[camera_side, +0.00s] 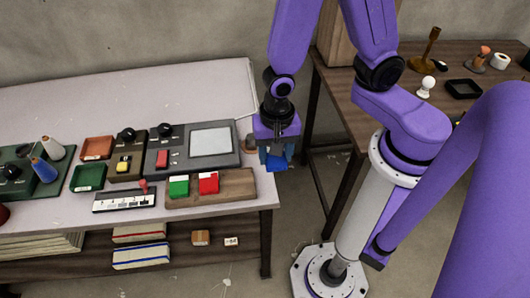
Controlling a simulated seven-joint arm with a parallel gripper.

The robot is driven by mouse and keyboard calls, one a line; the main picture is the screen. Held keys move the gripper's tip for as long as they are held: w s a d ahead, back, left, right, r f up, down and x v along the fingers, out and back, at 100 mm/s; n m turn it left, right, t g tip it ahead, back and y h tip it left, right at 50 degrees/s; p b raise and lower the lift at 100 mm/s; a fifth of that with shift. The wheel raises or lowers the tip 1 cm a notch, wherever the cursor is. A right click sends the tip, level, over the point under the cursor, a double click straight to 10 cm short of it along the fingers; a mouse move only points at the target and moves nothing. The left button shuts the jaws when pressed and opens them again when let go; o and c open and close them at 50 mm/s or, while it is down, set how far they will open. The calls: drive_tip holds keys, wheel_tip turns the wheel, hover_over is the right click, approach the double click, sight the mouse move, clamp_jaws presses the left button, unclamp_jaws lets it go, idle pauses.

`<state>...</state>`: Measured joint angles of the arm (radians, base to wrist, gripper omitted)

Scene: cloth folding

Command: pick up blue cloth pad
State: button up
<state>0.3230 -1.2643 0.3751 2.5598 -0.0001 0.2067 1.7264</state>
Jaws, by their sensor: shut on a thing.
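My gripper (277,153) points down at the right end of the pale table (60,103), near its edge. It is shut on the blue cloth pad (278,163). The pad hangs just under the fingers, small and bunched, and its upper part is hidden by them. In this view the pad shows just right of the wooden board. I cannot tell its exact height relative to the tabletop.
A wooden board (238,187) with green (179,187) and red (209,183) blocks lies at the table's front right. A grey panel (180,157) and several small trays and boxes crowd the left. A dark wooden table (430,70) stands at the right.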

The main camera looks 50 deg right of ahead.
drive_tip(key=shift+s+d+r, duration=0.3)
drive_tip(key=shift+s+d, duration=0.05)
drive_tip(key=shift+s, duration=0.3)
drive_tip(key=shift+s+d+r, duration=0.3)
drive_tip(key=shift+s+r, duration=0.05)
drive_tip(key=shift+s, duration=0.35)
drive_tip(key=shift+s+d+r, duration=0.3)
drive_tip(key=shift+s+d, duration=0.05)
drive_tip(key=shift+s, duration=0.3)
